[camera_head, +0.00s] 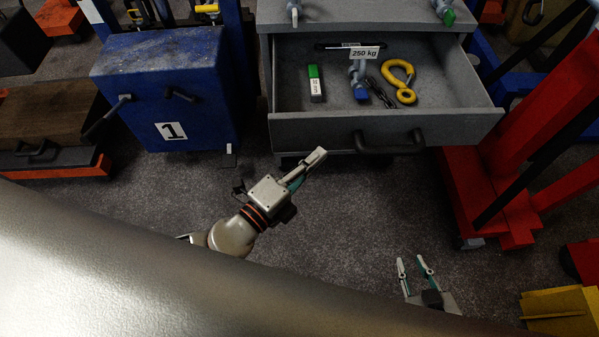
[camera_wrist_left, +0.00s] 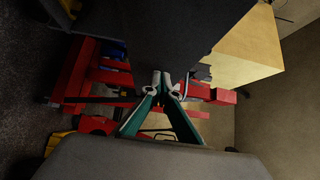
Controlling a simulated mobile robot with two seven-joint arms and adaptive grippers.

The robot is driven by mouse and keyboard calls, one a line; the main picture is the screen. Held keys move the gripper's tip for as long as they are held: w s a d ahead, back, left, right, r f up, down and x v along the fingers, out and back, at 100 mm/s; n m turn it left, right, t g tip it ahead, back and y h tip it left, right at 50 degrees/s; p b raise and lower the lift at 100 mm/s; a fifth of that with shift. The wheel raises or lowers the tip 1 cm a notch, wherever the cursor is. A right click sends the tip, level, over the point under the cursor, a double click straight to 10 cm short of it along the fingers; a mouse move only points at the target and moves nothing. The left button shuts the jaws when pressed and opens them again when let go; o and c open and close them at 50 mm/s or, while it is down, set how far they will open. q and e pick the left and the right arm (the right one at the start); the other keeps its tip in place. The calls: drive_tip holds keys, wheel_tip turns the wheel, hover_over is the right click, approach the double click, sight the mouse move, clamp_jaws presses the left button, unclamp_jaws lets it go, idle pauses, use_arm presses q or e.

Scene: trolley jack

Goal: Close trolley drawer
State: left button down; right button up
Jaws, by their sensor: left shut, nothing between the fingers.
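The trolley's grey drawer (camera_head: 330,131) is pulled open toward me in the head view, with a dark bar handle (camera_head: 389,143) on its front. Inside lie a green-and-white box (camera_head: 315,83), a yellow hook (camera_head: 400,80), a shackle with a blue part (camera_head: 360,82), a chain and a "250 kg" label. My left gripper (camera_head: 319,156) is shut and empty, just in front of and below the drawer front, left of the handle. It also shows shut in the left wrist view (camera_wrist_left: 162,82). My right gripper (camera_head: 413,263) is open and empty, low in the head view, well away from the drawer.
A blue cabinet (camera_head: 190,95) marked "1" stands left of the drawer. A red frame (camera_head: 500,190) stands close on the right. A yellow block (camera_head: 560,310) is at lower right. Dark floor between my grippers and the trolley is clear.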

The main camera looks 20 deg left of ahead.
sight(304, 70)
use_arm(q)
drive_tip(key=shift+w+a+f, duration=0.1)
drive_tip(key=shift+w+a, duration=0.2)
drive_tip(key=shift+w, duration=0.25)
drive_tip(key=shift+w+a, duration=0.25)
drive_tip(key=shift+w, duration=0.3)
drive_tip(key=shift+w+a, duration=0.1)
drive_tip(key=shift+w, duration=0.25)
use_arm(e)
drive_tip(key=shift+s+d+f, duration=0.1)
drive_tip(key=shift+f, duration=0.05)
use_arm(q)
drive_tip(key=shift+w, duration=0.1)
